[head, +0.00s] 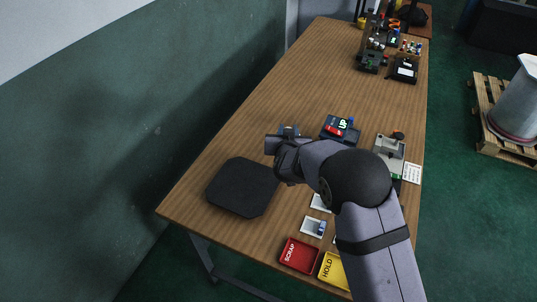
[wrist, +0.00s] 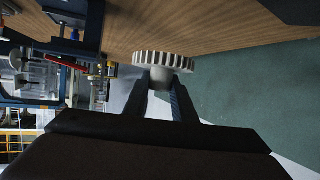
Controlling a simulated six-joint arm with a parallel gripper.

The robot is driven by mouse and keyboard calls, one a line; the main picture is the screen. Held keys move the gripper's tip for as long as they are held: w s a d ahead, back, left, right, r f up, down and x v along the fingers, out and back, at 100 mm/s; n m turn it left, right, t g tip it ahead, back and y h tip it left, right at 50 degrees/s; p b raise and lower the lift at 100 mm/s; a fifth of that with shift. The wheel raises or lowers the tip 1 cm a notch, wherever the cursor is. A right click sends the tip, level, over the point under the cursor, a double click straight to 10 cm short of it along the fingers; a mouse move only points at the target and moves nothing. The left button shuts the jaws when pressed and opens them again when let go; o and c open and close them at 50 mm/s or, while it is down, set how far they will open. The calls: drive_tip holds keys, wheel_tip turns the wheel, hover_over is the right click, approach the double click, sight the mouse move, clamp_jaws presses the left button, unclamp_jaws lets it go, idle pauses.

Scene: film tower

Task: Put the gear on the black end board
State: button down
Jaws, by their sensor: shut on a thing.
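In the wrist view a pale grey toothed gear (wrist: 165,61) sits at the tips of my gripper (wrist: 161,82). The two fingers are shut on the hub below its toothed rim. In the head view my gripper (head: 279,146) is over the table, just beyond the far right edge of the black board (head: 242,187). I cannot clearly make out the gear in that view. The black board lies flat and bare at the near left end of the table.
A red SCRAP tray (head: 299,255), a yellow HOLD tray (head: 333,270) and small white trays (head: 313,227) lie near the front.

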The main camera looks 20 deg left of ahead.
drive_tip(key=s+a+r+n+g+y, duration=0.1)
drive_tip(key=s+a+r+n+y, duration=0.1)
drive_tip(key=s+a, duration=0.7)
drive_tip(key=s+a+r+n+g+y, duration=0.1)
drive_tip(key=s+a+r, duration=0.2)
drive_tip(key=s+a, duration=0.65)
drive_tip(key=m+t+h, duration=0.2)
drive_tip(key=m+h, duration=0.2)
hover_over(244, 184)
drive_tip(key=f, duration=0.2)
drive_tip(key=shift+f, duration=4.8)
drive_tip(key=shift+f, duration=0.15)
drive_tip(key=c, duration=1.5)
unclamp_jaws()
drive_tip(key=shift+o, duration=0.2)
